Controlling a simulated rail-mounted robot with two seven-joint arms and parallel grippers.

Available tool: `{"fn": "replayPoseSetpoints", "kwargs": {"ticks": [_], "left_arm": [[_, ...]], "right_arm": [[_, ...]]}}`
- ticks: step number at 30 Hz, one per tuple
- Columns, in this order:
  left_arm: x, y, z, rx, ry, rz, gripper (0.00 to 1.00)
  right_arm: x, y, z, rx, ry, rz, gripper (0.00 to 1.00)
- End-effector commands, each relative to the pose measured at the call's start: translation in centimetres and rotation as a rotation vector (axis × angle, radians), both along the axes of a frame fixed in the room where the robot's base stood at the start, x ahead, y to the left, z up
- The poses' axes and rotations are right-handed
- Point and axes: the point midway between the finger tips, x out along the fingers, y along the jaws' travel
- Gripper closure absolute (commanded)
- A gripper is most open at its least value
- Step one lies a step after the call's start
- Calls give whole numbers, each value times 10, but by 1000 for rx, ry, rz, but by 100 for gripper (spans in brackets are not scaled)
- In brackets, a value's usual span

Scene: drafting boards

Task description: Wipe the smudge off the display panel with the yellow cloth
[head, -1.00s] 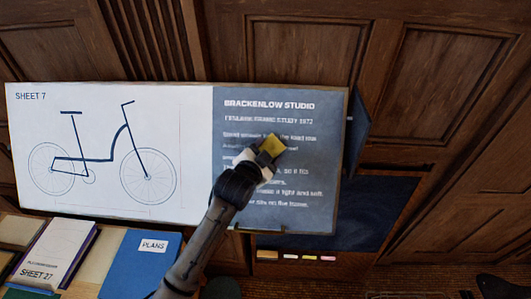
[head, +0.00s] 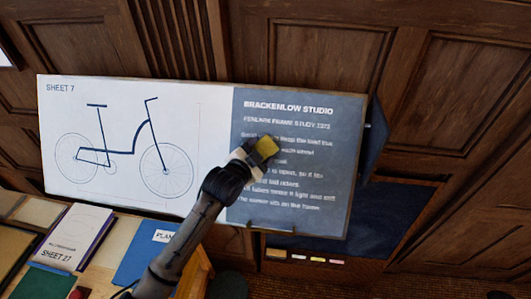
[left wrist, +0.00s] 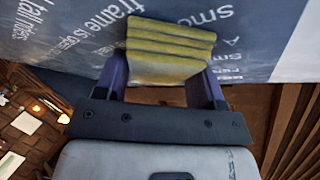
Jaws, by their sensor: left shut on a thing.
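The display panel (head: 290,205) is a board with a white bicycle sheet on its left and a blue-grey half with white text on its right. My left gripper (head: 256,153) is in front of the text half, over its left upper part. It is shut on the folded yellow cloth (head: 266,147), which also shows between the fingers in the left wrist view (left wrist: 168,55). The cloth is at the panel face; I cannot tell if it presses on it. I cannot make out a smudge; the cloth and gripper hide some text. My right gripper is not in view.
A table at the lower left holds a white booklet marked Sheet 27 (head: 75,232), a blue plans folder (head: 140,250) and a green item (head: 47,281). A ledge with several small coloured pieces (head: 317,259) is below the panel. Wood panelling stands behind.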

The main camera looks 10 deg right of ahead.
Motion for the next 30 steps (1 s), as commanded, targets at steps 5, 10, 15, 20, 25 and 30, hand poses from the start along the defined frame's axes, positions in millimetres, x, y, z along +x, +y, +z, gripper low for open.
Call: {"fn": "replayPoseSetpoints", "kwargs": {"ticks": [5, 10, 15, 20, 25, 30], "left_arm": [[3, 8, 0, 1, -1, 1, 56], [8, 21, 0, 2, -2, 2, 56], [12, 31, -2, 2, -1, 1, 56], [14, 35, -2, 2, 0, 1, 56], [17, 45, -3, 4, 2, 4, 56], [21, 58, -3, 5, 1, 5, 56]], "right_arm": [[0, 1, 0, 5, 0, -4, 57], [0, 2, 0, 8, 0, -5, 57], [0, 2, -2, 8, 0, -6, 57], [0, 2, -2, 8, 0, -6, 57], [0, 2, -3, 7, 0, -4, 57], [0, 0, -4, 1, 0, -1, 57]]}}
